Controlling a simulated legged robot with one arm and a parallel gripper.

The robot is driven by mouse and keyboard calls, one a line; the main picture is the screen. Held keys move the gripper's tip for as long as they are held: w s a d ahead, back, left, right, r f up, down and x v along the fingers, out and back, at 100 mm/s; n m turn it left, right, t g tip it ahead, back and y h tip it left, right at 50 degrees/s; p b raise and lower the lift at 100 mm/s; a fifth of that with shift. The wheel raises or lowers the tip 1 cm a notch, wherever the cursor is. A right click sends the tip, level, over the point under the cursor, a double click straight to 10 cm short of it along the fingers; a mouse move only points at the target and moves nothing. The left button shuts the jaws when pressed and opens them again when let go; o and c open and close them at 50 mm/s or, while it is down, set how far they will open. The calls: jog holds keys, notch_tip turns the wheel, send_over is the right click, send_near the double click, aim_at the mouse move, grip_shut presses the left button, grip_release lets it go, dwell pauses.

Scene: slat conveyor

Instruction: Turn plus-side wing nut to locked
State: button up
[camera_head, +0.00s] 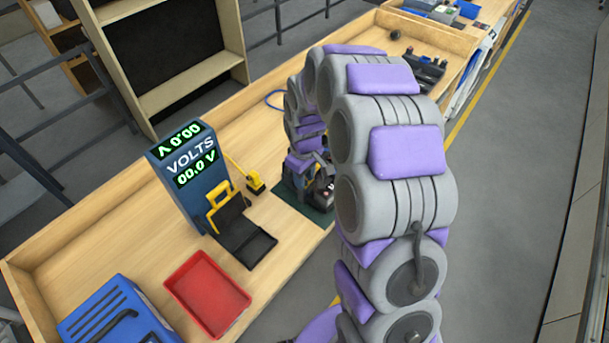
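My grey and purple arm arches over the wooden bench, and its far end comes down over a dark green mat (316,213). My gripper (318,178) is at that end, close above or against a small dark object with a red spot (326,194) on the mat. The gripper's fingers are too small and covered to tell whether they are open or shut. I cannot make out the plus-side wing nut or its position; the arm covers part of that area. A blue meter (190,172) to the left reads "VOLTS" and "00.0 V".
Left of the mat are a black stand with a yellow clamp (240,228) and a yellow-handled tool (255,184). A red tray (208,292) and a blue box (118,316) lie nearer.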

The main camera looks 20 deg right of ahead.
notch_tip(320, 180, up, 17)
jog(key=shift+r+p, duration=0.15)
jog(key=shift+p, duration=0.3)
dwell(0.5)
jog(key=s+f+m+g+b, duration=0.1)
jog(key=s+f+m+b, duration=0.2)
jog(key=s, duration=1.4)
jog(key=s+f+m+b, duration=0.4)
jog(key=s, duration=1.3)
jog(key=shift+s+a+g, duration=0.2)
jog(key=shift+s+g, duration=0.05)
jog(key=shift+g, duration=0.15)
